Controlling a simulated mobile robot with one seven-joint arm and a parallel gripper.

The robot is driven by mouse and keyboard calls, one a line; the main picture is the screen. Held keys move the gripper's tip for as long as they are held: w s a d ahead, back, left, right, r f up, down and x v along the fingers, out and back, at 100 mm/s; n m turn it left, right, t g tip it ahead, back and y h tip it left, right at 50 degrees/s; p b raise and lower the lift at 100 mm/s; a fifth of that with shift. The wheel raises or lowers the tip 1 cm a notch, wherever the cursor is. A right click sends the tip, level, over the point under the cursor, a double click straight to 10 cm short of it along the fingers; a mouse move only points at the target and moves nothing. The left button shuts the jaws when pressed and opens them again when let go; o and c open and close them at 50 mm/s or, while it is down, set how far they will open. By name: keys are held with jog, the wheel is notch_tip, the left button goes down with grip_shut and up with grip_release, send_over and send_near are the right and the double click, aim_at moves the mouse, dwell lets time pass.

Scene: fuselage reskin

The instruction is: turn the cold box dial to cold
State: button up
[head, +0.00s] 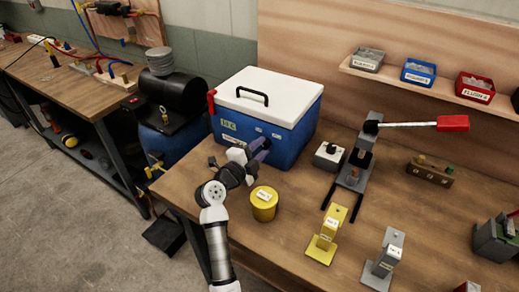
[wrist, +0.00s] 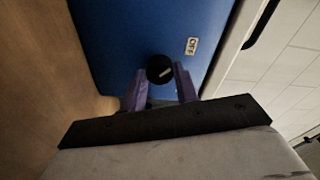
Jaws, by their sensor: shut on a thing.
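The cold box (head: 283,137) is blue with a white lid and a black handle, and stands on the wooden bench. Its dial (wrist: 160,69) is a round black knob with a pale mark on the blue front face, seen in the wrist view. A white label reading "OFF" (wrist: 192,46) is beside the dial. My gripper (wrist: 160,80) has its purple fingers on either side of the dial and is shut on it. In the head view my gripper (head: 262,147) is at the box's front face and hides the dial. A "COLD" label is not readable in either view.
A yellow round tin (head: 264,204) stands close to my arm on the bench. Yellow (head: 327,237) and grey (head: 385,257) stands are at the front.

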jog(key=shift+m, duration=0.3)
jog(key=m, duration=0.4)
jog(key=m+y, duration=0.1)
jog(key=m, duration=0.7)
jog(key=shift+d+m+b, duration=0.1)
jog(key=shift+m+b, duration=0.2)
jog(key=shift+m+y+b, duration=0.5)
jog(key=shift+m+b, duration=0.05)
jog(key=shift+m, duration=1.25)
jog(key=o, duration=1)
jog(key=shift+r, duration=0.1)
jog(key=shift+s, duration=0.15)
